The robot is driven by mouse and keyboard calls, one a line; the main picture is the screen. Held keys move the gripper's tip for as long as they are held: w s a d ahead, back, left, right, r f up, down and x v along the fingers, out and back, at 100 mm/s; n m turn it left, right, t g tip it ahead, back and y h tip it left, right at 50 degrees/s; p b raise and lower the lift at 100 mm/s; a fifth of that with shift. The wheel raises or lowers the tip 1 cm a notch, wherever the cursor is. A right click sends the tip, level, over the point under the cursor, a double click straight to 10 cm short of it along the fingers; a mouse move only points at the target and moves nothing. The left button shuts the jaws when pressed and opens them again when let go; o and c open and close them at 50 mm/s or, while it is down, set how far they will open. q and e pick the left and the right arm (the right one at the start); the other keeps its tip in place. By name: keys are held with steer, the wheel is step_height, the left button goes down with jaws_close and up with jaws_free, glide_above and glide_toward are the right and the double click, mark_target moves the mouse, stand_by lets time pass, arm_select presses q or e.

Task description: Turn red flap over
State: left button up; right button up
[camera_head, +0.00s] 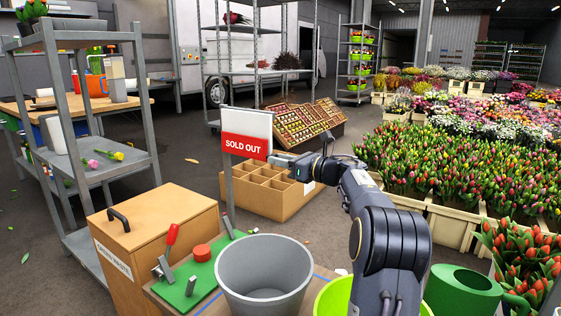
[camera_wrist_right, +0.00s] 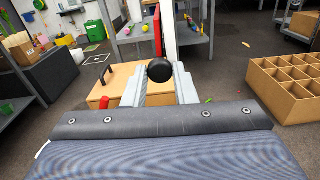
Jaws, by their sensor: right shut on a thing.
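The red flap (camera_head: 247,146) reads "SOLD OUT" and hangs upright below a white panel (camera_head: 249,123) on a grey post. In the right wrist view the red flap (camera_wrist_right: 157,38) shows edge-on as a narrow red strip. A black round knob (camera_wrist_right: 160,70) sits between the fingertips of my right gripper (camera_wrist_right: 160,85), at the flap's lower end. In the head view my right gripper (camera_head: 284,160) reaches the flap's lower right corner and hides the knob. It is shut on the knob. My left gripper is in neither view.
A grey bucket (camera_head: 264,270) and a green board (camera_head: 203,273) with a red-handled lever stand in front. A wooden waste box (camera_head: 150,228) is at left. A cardboard divided crate (camera_head: 265,192) lies on the floor behind. Tulip crates (camera_head: 454,222) fill the right side.

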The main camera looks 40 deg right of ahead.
stand_by(0.3)
steer(key=o, duration=1)
steer(key=shift+s+d, duration=0.1)
steer(key=shift+p+v, duration=0.85)
steer(key=shift+v, duration=2.95)
